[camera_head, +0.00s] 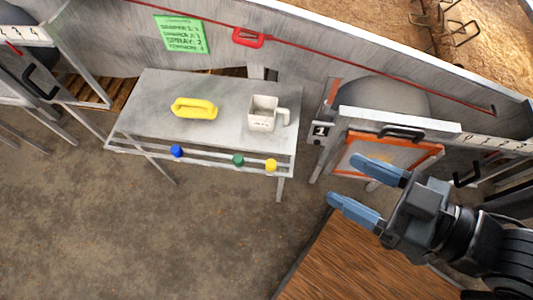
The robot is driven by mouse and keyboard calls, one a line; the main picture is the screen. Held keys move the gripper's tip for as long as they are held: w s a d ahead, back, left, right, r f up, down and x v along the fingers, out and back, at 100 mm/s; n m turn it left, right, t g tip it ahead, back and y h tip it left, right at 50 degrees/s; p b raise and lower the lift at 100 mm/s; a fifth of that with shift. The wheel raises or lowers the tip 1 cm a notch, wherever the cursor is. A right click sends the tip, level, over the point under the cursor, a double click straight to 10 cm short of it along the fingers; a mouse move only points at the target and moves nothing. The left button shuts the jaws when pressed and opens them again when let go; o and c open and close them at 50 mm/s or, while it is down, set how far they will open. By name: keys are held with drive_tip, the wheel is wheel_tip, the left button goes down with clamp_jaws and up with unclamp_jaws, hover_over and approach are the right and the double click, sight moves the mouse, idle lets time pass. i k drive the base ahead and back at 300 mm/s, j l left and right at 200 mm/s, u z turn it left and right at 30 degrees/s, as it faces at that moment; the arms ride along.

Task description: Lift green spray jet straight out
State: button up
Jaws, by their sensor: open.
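A small green knob-like piece (238,160), which looks like the green spray jet, sits on the front rail (208,157) of a grey metal table. It stands between a blue one (177,151) and a yellow one (271,165). How it is seated in the rail is too small to tell. My gripper (343,178) is at the right of the view, with two blue fingers apart and nothing between them. It is well to the right of the green piece and does not touch it.
On the table (150,95) are a yellow handled object (194,108) and a white square jug (263,114). An orange-framed panel (400,165) is behind my gripper. A brown wooden surface (350,265) lies below it. The floor (150,240) before the table is clear.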

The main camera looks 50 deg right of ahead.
sight(238, 160)
drive_tip(key=k+z, duration=0.1)
drive_tip(key=k, duration=0.2)
drive_tip(key=i+j+u, duration=0.15)
drive_tip(key=i+j, duration=0.3)
drive_tip(key=j, duration=0.15)
drive_tip(key=i+j+u, duration=0.15)
drive_tip(key=i+j, duration=0.3)
